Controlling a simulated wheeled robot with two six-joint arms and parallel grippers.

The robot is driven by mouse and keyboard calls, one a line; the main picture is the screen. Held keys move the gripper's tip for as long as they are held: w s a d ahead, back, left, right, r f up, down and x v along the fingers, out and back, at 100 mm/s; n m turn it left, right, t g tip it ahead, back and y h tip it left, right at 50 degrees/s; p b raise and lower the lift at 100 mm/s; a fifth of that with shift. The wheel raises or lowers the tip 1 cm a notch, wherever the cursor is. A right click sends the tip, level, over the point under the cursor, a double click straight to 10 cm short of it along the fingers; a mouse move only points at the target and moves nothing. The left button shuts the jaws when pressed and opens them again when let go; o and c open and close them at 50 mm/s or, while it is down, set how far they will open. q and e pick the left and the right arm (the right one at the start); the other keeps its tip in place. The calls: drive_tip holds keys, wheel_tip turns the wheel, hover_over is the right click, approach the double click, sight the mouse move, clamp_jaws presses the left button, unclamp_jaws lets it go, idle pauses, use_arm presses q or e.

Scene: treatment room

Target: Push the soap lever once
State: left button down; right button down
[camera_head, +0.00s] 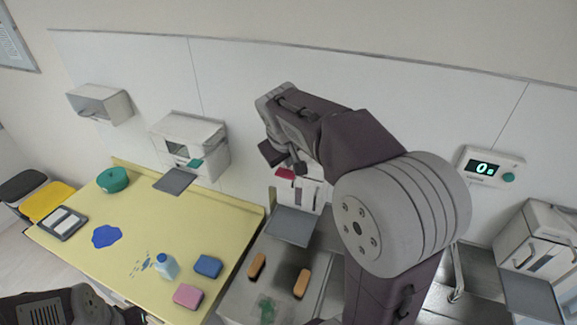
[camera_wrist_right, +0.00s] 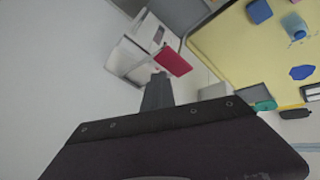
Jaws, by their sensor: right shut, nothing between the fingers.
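A white wall dispenser (camera_head: 311,195) with a red lever (camera_head: 286,173) hangs above the counter in the head view, partly hidden by my right arm. The red lever also shows in the right wrist view (camera_wrist_right: 172,61), sticking out from the white dispenser (camera_wrist_right: 131,60). My right gripper (camera_head: 287,162) is shut and empty, pointing down just above the red lever. In the right wrist view its fingers (camera_wrist_right: 157,88) end close to the lever; whether they touch it I cannot tell. Only part of my left arm shows at the lower left.
A grey tray (camera_head: 291,226) sits below the red lever. A yellow counter (camera_head: 140,215) holds a bottle (camera_head: 166,266) and sponges. A display (camera_head: 485,169) reads 0.

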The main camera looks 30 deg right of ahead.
drive_tip(key=shift+s+a+f+b, duration=0.15)
drive_tip(key=shift+f+b, duration=0.6)
drive_tip(key=shift+f, duration=0.1)
idle(0.6)
idle(0.5)
drive_tip(key=shift+w+d+r+p, duration=0.15)
drive_tip(key=shift+d+r+p, duration=0.05)
drive_tip(key=shift+r+p, duration=0.8)
drive_tip(key=shift+w+d+r+p, duration=0.15)
drive_tip(key=shift+r+p, duration=0.75)
drive_tip(key=shift+r, duration=0.1)
drive_tip(key=r+p, duration=0.3)
drive_tip(key=w+d+r+p, duration=0.1)
drive_tip(key=shift+r+p, duration=0.4)
drive_tip(key=shift+s+f, duration=0.1)
